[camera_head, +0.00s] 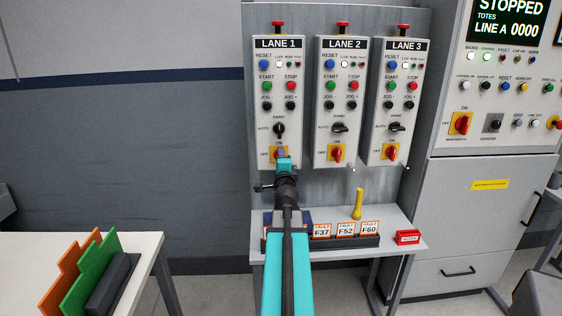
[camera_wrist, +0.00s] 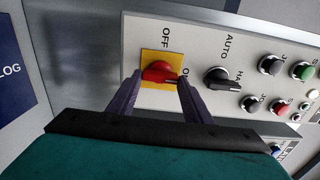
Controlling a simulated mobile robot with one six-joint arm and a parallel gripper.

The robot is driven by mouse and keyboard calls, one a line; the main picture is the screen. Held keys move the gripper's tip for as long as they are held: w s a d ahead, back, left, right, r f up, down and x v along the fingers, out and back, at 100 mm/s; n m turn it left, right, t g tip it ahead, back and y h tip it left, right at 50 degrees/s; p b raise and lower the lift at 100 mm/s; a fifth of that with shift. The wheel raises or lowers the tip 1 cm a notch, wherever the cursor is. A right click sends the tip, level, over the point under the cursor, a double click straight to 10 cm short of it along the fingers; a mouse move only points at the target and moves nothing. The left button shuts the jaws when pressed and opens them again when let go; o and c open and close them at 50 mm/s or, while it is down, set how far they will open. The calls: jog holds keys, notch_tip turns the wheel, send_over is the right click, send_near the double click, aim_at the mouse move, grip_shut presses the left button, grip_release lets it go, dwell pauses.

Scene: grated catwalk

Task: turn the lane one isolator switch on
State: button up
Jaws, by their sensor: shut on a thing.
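The lane one isolator switch is a red rotary handle on a yellow plate (camera_head: 272,154) low on the LANE 1 panel (camera_head: 270,100). My gripper (camera_head: 282,158) is at it and hides most of it in the head view. In the wrist view the red handle (camera_wrist: 160,72) sits between my two dark fingers (camera_wrist: 160,84), which are shut on it. The wrist view is turned on its side, with OFF printed above the plate and ON at its right, partly behind a finger. I cannot tell the handle's exact angle.
The LANE 2 panel (camera_head: 341,100) and LANE 3 panel (camera_head: 395,100) stand close at the right. A small table (camera_head: 400,243) below holds fault cards (camera_head: 346,229) and a yellow-handled tool (camera_head: 358,204). A white table (camera_head: 130,262) is at the left.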

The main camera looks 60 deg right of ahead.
jog(key=o, duration=1.1)
jog(key=shift+c, duration=0.2)
jog(key=shift+s+a, duration=0.1)
jog(key=shift+a, duration=0.05)
jog(key=b+v, duration=0.5)
jog(key=shift+a+f+b, duration=0.1)
jog(key=shift+a+b, duration=0.1)
jog(key=shift+b, duration=0.1)
jog(key=b, duration=0.6)
jog(key=shift+s+a, duration=0.2)
jog(key=shift+a, duration=0.2)
jog(key=b+v, duration=0.1)
jog(key=b, duration=0.5)
jog(key=shift+s+a, duration=0.15)
jog(key=shift+s, duration=0.2)
